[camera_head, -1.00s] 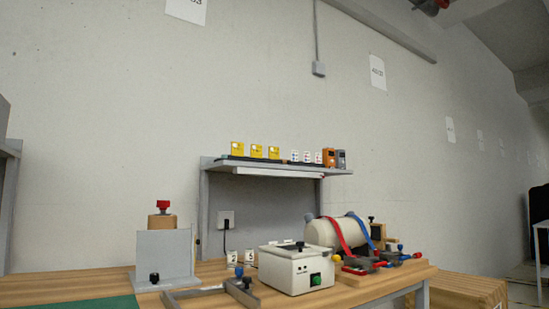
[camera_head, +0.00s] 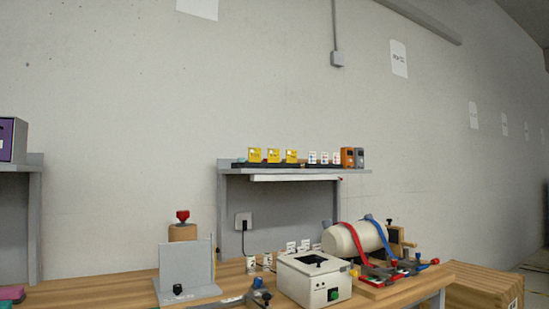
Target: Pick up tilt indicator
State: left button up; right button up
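Small label-like pieces stand in a row on the grey wall shelf (camera_head: 230,170). Yellow square pieces (camera_head: 273,155) with pale marks are on the left, and small white pieces (camera_head: 324,158) with dark marks are to their right. I cannot tell for certain which of them is the tilt indicator. An orange device (camera_head: 347,157) and a grey device (camera_head: 359,157) stand at the right end of the shelf. Neither of my grippers is in view.
Below, a wooden bench holds a grey upright plate (camera_head: 187,269), a white box with a green button (camera_head: 313,280), and a cream cylinder (camera_head: 352,238) under red and blue straps. Small white cards (camera_head: 266,262) stand behind the box. Another shelf (camera_head: 20,166) is at far left.

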aim_at(291, 156)
jog(key=i+l+u, duration=0.1)
jog(key=u, duration=0.3)
jog(key=i+l+u, duration=0.1)
jog(key=l+u, duration=0.35)
jog(key=u, duration=0.3)
jog(key=i+l+u, duration=0.15)
jog(key=l, duration=0.4)
jog(key=l+u, duration=0.15)
jog(key=l, duration=0.35)
